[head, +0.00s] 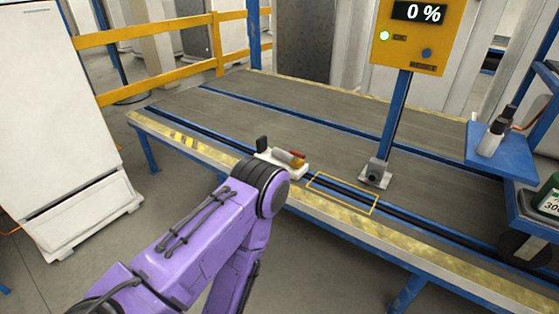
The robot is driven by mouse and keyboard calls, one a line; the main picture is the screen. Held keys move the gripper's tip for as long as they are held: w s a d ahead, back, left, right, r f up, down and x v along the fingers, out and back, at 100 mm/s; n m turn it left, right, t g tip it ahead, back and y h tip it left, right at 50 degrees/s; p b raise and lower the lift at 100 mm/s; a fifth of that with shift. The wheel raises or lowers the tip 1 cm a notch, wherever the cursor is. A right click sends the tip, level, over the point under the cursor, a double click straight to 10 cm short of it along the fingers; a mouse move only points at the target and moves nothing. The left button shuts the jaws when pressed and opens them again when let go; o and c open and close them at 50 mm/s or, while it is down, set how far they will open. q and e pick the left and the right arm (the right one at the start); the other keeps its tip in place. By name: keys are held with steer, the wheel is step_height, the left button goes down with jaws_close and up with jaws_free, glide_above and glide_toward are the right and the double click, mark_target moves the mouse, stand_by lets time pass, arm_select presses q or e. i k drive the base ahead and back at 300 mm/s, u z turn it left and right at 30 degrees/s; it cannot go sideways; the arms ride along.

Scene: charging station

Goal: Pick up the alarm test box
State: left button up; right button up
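A small device with a white base (294,170), a grey cylinder, a red part and a black upright piece sits on the front strip of the grey platform. It may be the alarm test box; I cannot tell for sure. My purple arm, coming in from the lower left, covers part of its near side. The arm bends at a dark joint just in front of the device, and its lower part runs down out of the picture. Neither of my grippers is in view.
The platform (300,125) has blue rails and a yellow-edged front. A yellow outline (342,194) marks an empty patch right of the device. A yellow panel (411,52) reading 0 % stands on a blue post. A blue cart (505,160) is at right, a white cabinet (62,120) at left.

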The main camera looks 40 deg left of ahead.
mark_target(278, 156)
steer(key=k, duration=0.55)
steer(key=u, duration=0.55)
steer(key=i, duration=0.6)
steer(key=u, duration=0.55)
steer(key=i, duration=1.1)
steer(key=z, duration=0.1)
